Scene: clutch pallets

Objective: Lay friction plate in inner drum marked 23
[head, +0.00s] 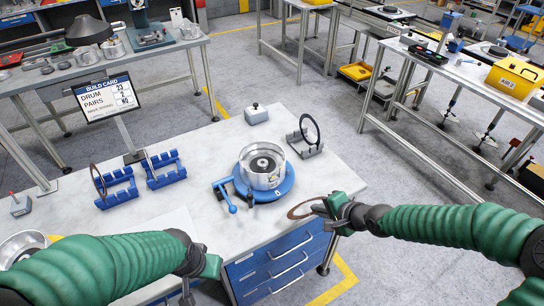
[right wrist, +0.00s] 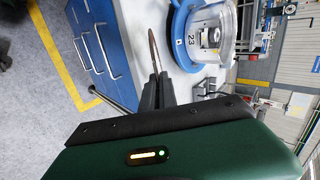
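The inner drum (head: 262,180), a clear-silver cup with a hub inside, stands upright on a round blue fixture (head: 283,188) on the table. In the right wrist view the drum (right wrist: 191,40) carries the number 23. My right gripper (head: 326,208) is shut on a thin brown friction plate (head: 294,211), right of and nearer than the drum, apart from it. In the right wrist view the plate (right wrist: 153,48) shows edge-on between the fingers (right wrist: 155,88). My left gripper (head: 212,267) is at the table's front edge, apart from the parts; its finger opening is unclear.
A blue rack (head: 119,196) holds a brown ring upright; another blue rack (head: 165,176) looks empty. A grey stand (head: 305,148) holds a dark ring behind the drum. A blue handle (head: 228,200) juts left from the fixture. A build card (head: 107,97) reads drum 23.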

